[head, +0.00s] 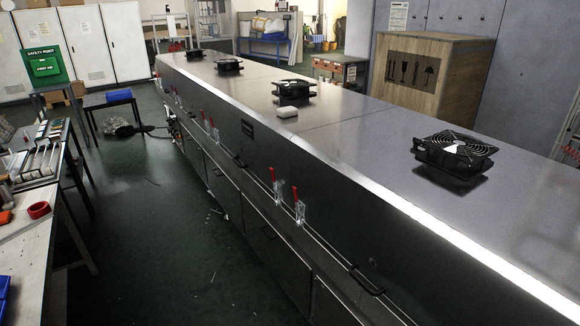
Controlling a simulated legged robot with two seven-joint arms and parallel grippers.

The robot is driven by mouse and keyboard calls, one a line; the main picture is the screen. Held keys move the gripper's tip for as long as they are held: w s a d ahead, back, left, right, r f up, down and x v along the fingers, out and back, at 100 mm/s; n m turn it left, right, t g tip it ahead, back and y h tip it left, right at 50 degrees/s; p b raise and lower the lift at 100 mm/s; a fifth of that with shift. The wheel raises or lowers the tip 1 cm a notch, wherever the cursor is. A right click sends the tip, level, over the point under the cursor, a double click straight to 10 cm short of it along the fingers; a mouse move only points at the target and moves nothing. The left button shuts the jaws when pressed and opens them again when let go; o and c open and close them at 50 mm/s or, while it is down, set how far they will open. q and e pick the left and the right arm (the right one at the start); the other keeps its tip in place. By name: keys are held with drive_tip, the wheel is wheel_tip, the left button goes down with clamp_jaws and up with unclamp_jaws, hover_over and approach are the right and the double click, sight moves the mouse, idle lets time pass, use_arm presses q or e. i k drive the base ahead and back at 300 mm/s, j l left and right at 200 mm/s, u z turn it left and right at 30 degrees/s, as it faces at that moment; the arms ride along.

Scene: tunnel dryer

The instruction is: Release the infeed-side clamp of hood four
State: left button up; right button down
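The tunnel dryer (345,165) is a long steel housing running from the far left to the near right. Red-handled clamps sit in pairs along its side. The nearest pair is a left clamp (275,188) and a right clamp (299,208), both with handles standing up. Another pair, with a left clamp (204,121) and a right clamp (214,132), is farther along, and more lie beyond, too small to judge. I see no readable hood number, so I cannot tell which clamp belongs to hood four. Neither of my grippers is in view.
Black fans sit on top, the nearest one (454,153) at the right. A pale block (288,112) lies near the top edge. A dark handle (367,281) sticks out low on the side. A workbench (32,250) with tools stands left; the green floor (150,240) between is mostly clear.

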sight(297, 204)
drive_tip(key=i+j+z, duration=0.15)
drive_tip(key=i+j, duration=0.7)
drive_tip(key=i, duration=0.25)
drive_tip(key=i+j+z, duration=0.1)
drive_tip(key=i+j, duration=0.85)
drive_tip(key=i, duration=0.1)
